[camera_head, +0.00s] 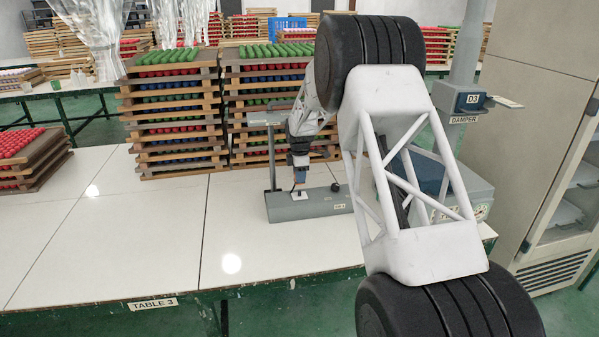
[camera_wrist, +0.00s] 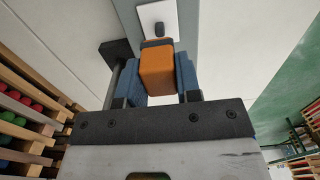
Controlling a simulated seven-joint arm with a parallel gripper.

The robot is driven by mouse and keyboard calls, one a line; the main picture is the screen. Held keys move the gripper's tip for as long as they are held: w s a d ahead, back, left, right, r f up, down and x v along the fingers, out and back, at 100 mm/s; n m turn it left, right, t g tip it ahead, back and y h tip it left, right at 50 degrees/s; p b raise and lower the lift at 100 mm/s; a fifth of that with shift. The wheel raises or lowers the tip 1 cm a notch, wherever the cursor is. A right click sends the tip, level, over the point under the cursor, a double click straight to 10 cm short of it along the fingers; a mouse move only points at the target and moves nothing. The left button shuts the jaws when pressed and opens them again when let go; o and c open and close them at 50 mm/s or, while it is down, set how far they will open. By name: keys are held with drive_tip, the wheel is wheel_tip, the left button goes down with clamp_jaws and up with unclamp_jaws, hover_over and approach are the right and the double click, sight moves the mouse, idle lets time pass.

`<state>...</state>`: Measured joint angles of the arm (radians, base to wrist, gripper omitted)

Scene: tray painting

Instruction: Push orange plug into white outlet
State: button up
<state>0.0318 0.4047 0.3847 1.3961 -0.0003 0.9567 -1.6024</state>
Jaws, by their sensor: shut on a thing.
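The orange plug (camera_wrist: 157,70) is held between the blue fingers of my gripper (camera_wrist: 158,76) in the wrist view. The white outlet (camera_wrist: 172,14) is a plate just beyond the plug, with a dark slot showing in it. In the head view my gripper (camera_head: 299,176) points down over the white outlet (camera_head: 300,195), which lies on a grey base (camera_head: 326,206) on the table.
Tall stacks of wooden trays (camera_head: 172,115) with coloured pieces stand behind the base. A thin grey post (camera_head: 271,150) rises at the base's left. A grey cabinet (camera_head: 540,110) stands at the right.

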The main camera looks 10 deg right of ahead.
drive_tip(key=shift+f, duration=1.6)
drive_tip(key=shift+f, duration=1.25)
idle(1.3)
drive_tip(key=o, duration=1.4)
drive_tip(key=shift+o, duration=0.2)
drive_tip(key=shift+r, duration=0.15)
drive_tip(key=shift+r, duration=2.9)
drive_tip(key=shift+r, duration=3.9)
